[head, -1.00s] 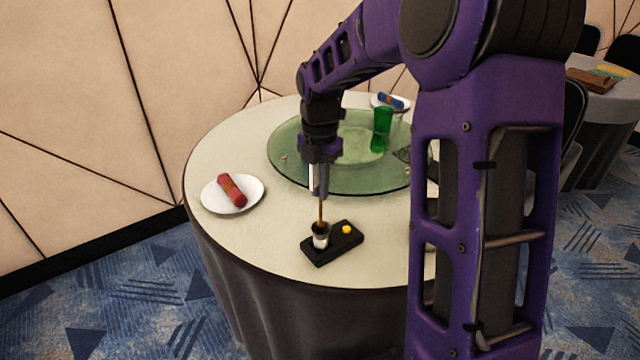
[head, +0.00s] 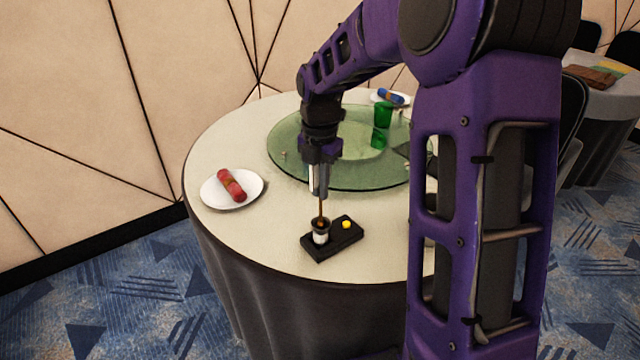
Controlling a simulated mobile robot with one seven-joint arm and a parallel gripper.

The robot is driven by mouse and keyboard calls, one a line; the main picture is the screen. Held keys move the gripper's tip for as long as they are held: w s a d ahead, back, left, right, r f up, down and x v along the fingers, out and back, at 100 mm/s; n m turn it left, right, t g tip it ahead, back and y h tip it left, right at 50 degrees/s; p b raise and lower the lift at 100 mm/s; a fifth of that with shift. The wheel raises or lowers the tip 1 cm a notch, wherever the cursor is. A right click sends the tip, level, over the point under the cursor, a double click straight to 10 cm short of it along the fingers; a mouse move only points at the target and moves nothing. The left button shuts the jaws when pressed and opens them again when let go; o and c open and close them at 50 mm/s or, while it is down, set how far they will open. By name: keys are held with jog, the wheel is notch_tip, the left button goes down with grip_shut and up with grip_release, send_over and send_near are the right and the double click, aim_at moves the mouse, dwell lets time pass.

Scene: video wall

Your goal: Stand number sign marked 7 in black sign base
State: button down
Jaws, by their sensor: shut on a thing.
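My gripper (head: 319,190) is shut on a thin brown stem (head: 320,207), apparently the number sign's, and points straight down over the front of the table. The stem stands upright, and its lower end meets a small dark and white cup-like piece (head: 321,235). I cannot tell whether that piece belongs to the sign or to the base, and no 7 is legible. The black sign base (head: 345,240) lies on the tablecloth directly below, with a yellow dot (head: 346,224) on its right part. Whether the stem is seated in the base cannot be told.
A white plate with a red rolled napkin (head: 232,184) lies to the left. The front table edge is close to the base. My arm hides the table's right side.

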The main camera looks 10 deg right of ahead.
jog(key=shift+f+b, duration=0.55)
jog(key=shift+f, duration=1)
jog(key=c, duration=0.9)
grip_release()
jog(key=shift+r, duration=0.1)
notch_tip(320, 180, up, 17)
jog(key=p, duration=0.3)
jog(key=shift+r+p, duration=0.2)
jog(key=shift+p, duration=0.2)
